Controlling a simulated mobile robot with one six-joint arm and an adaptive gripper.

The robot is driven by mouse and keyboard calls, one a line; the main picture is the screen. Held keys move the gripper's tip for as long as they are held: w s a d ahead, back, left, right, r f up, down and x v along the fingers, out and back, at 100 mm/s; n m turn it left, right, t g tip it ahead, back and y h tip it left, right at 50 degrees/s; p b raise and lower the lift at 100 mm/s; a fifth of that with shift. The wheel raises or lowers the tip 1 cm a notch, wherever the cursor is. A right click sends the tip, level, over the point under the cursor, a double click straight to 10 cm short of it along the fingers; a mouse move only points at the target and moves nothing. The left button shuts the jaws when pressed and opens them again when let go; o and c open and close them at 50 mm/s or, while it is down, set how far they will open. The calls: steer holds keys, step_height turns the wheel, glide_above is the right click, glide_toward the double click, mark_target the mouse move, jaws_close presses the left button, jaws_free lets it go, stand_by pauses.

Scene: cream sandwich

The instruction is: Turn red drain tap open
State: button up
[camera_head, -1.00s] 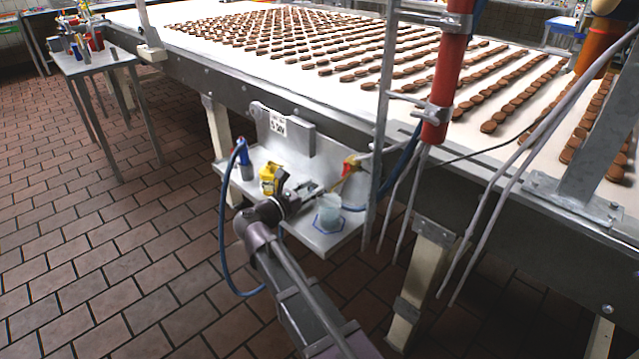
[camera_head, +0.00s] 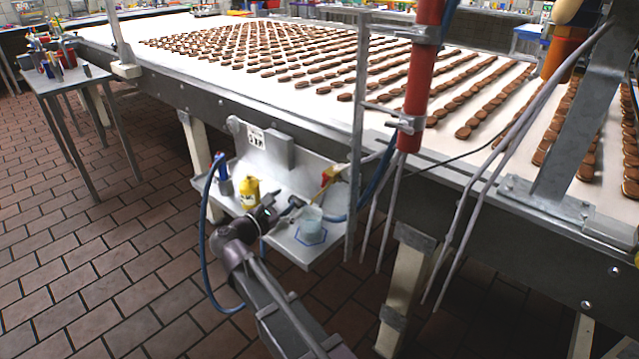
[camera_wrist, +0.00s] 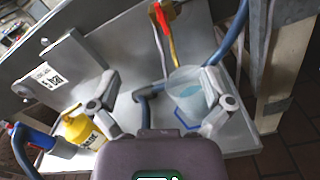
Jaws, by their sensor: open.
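The red drain tap (camera_head: 329,175) sits at the right end of the small metal shelf under the conveyor, with a yellow part running down from it. In the wrist view the red tap (camera_wrist: 163,13) is at the top centre, beyond my fingertips. Whether its handle is open or closed is unclear. My gripper (camera_head: 288,207) is over the shelf, lower left of the tap and apart from it. In the wrist view my gripper (camera_wrist: 160,88) is open, its fingers wide apart with nothing gripped. A clear cup (camera_wrist: 186,90) with bluish contents stands below the tap, partly behind my right finger.
The cup (camera_head: 311,217) stands on a blue hexagon outline. A blue hose (camera_head: 204,240) loops down there. A red post (camera_head: 416,85) and hanging grey tubes (camera_head: 374,215) stand right of the tap.

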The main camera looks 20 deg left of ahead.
mark_target(322, 181)
steer(key=shift+s+a+m, duration=0.1)
steer(key=shift+s+m, duration=0.1)
steer(key=shift+m, duration=2.25)
steer(key=shift+s+m, duration=0.25)
steer(key=shift+m, duration=2.15)
steer(key=shift+s+a+m, duration=0.1)
steer(key=shift+s+m, duration=0.1)
steer(key=shift+m, duration=2.25)
steer(key=shift+w+d, duration=0.1)
steer(key=x, duration=1.3)
steer(key=shift+w+d, duration=0.15)
steer(key=shift+w, duration=0.15)
steer(key=c, duration=1.1)
